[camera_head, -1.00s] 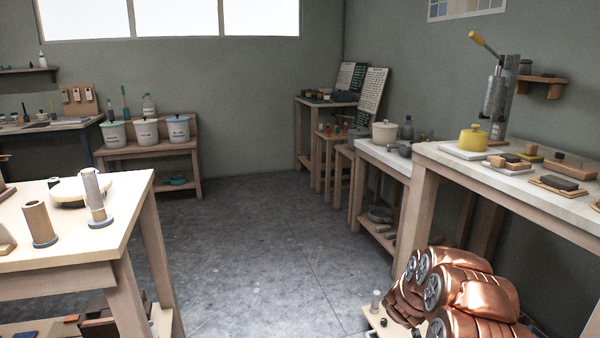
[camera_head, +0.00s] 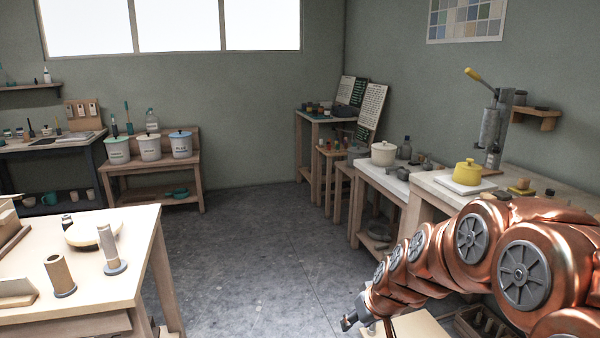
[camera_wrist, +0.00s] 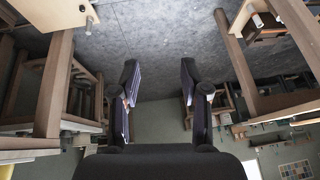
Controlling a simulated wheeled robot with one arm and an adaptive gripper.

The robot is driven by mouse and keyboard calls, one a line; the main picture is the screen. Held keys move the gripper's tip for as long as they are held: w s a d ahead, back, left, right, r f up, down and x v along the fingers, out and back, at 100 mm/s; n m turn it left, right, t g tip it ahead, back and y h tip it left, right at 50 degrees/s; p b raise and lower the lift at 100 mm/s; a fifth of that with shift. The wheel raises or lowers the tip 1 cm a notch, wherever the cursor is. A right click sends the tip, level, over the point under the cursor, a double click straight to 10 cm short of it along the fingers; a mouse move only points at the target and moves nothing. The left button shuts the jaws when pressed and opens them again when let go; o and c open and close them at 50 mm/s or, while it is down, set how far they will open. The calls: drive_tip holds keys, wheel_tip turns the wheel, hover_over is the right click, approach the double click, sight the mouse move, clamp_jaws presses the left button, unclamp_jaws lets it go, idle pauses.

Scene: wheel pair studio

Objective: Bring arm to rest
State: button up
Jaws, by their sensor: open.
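My copper-coloured arm reaches in from the lower right of the head view. My gripper (camera_head: 350,318) is at its far end, low over the floor, and is small and dark there. In the wrist view my gripper (camera_wrist: 158,85) shows two dark fingers held wide apart. Nothing is between them, only grey floor and wall behind. The gripper is open and empty and touches nothing that I can see.
A worktable (camera_head: 148,235) with two cylinders stands at left. A bench (camera_head: 440,185) with a yellow lidded pot (camera_head: 467,172) stands along the right wall, partly behind my arm. Lidded buckets (camera_head: 149,147) stand at the back. The floor (camera_head: 255,250) between is clear.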

drive_tip(key=s+d+r+m+g+h+p, duration=0.1)
drive_tip(key=s+r, duration=0.4)
drive_tip(key=s, duration=0.6)
drive_tip(key=s+d+r+m+g+p, duration=0.1)
drive_tip(key=s+d+r+g+p, duration=0.1)
drive_tip(key=s+r+p, duration=0.4)
drive_tip(key=s+d+r+m+g+h+p, duration=0.1)
drive_tip(key=s+d+r+g+p, duration=0.1)
drive_tip(key=s, duration=1.5)
wheel_tip(320, 180, up, 4)
drive_tip(key=shift+f+g+h+p, duration=0.1)
drive_tip(key=shift+g+h+p, duration=0.2)
drive_tip(key=shift+g+p, duration=0.65)
drive_tip(key=shift+s+d, duration=0.1)
